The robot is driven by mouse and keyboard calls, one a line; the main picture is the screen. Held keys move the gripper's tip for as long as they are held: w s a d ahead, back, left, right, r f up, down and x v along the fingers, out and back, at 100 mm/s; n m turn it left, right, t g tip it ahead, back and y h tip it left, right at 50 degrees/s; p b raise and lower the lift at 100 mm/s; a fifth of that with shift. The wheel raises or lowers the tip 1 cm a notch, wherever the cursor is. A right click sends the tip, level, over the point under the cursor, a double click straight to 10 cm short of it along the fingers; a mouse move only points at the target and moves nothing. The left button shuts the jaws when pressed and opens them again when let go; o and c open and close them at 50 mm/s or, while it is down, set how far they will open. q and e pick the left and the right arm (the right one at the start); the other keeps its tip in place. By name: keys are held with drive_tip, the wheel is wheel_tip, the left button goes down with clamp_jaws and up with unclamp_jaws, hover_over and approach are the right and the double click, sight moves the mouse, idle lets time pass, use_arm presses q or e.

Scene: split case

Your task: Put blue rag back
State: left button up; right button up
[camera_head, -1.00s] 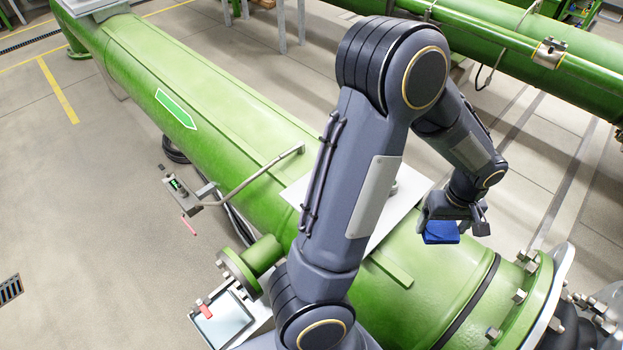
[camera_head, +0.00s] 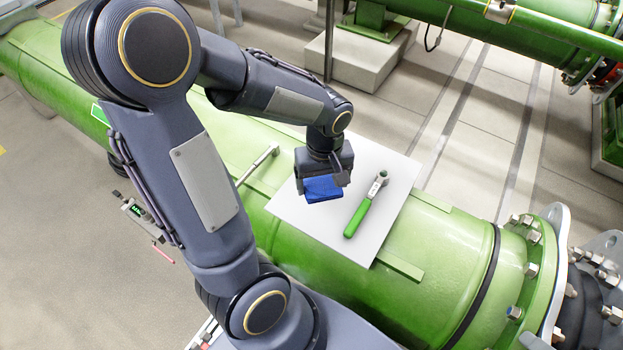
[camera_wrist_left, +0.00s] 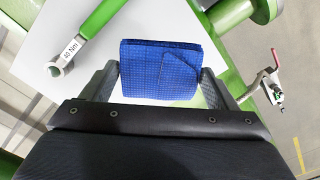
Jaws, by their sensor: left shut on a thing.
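The blue rag (camera_head: 323,190) is a folded cloth with a fine grid pattern. My left gripper (camera_head: 322,178) is shut on it, and the rag hangs below the fingers, over the white plate (camera_head: 385,236) on the green pipe. In the left wrist view the rag (camera_wrist_left: 165,70) sits between the two fingers (camera_wrist_left: 160,88), with the plate (camera_wrist_left: 190,15) behind it. I cannot tell whether the rag touches the plate. My right gripper is not in view.
A green-handled torque wrench (camera_head: 360,213) lies on the plate, right of the rag. The flange bolts (camera_head: 532,238) stick out at the right. The plate's front part is bare.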

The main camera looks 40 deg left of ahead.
use_arm(q)
drive_tip(key=w+a+f, duration=0.1)
drive_tip(key=f, duration=0.1)
drive_tip(key=w+a+f, duration=0.1)
drive_tip(key=a+f, duration=0.1)
drive_tip(key=w+a+f, duration=0.2)
drive_tip(key=shift+a+f+p, duration=0.2)
drive_tip(key=shift+f+p, duration=0.05)
drive_tip(key=shift+p, duration=0.05)
drive_tip(key=shift+w+a+f, duration=0.1)
drive_tip(key=shift+f, duration=1.6)
drive_tip(key=shift+f, duration=0.2)
drive_tip(key=o, duration=0.8)
drive_tip(key=shift+r, duration=0.15)
